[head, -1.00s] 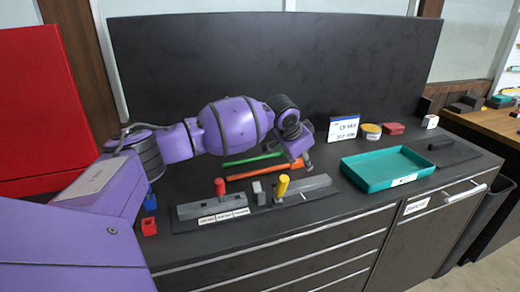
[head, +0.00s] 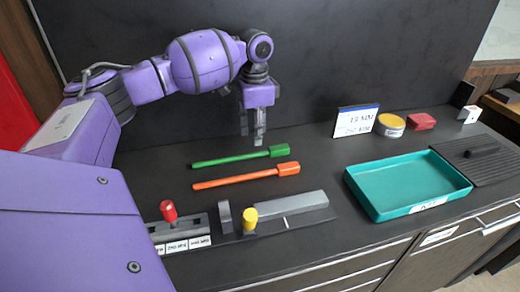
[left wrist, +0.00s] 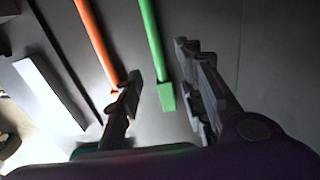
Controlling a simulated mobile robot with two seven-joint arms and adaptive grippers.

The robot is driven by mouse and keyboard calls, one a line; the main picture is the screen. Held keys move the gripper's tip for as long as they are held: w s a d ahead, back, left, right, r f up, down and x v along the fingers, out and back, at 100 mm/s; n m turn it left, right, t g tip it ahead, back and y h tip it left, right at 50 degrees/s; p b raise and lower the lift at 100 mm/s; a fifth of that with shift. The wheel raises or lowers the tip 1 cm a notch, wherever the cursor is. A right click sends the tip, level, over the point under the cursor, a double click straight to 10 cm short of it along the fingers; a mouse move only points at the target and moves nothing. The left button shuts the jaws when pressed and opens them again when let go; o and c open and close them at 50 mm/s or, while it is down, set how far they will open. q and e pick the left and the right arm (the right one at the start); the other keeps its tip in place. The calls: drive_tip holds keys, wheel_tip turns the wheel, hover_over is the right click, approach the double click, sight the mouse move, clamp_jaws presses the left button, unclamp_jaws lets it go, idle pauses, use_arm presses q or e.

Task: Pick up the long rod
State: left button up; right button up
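A green rod (head: 235,158) and an orange rod (head: 240,179) lie side by side on the dark counter, each with a thicker block at its right end. They look close in length; I cannot tell surely which is longer. My left gripper (head: 258,138) points down near the green rod's thick end. In the left wrist view, its fingers (left wrist: 163,100) are apart. The green rod's end (left wrist: 167,97) shows between them, and the orange rod (left wrist: 97,42) runs to the left, partly behind the left finger. Nothing is seen gripped. My right gripper is not in view.
In front of the rods stands a grey fixture (head: 292,203) with a red knob (head: 168,210) and a yellow knob (head: 250,218). A teal tray (head: 408,208) is to the right. A sign (head: 355,120), a yellow tin (head: 390,125) and a red block (head: 421,121) stand behind it.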

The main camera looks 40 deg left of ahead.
sight(242, 158)
use_arm(q)
drive_tip(key=f, duration=0.6)
drive_tip(key=shift+s+f, duration=0.35)
drive_tip(key=shift+f, duration=0.05)
drive_tip(key=shift+a, duration=0.1)
clamp_jaws()
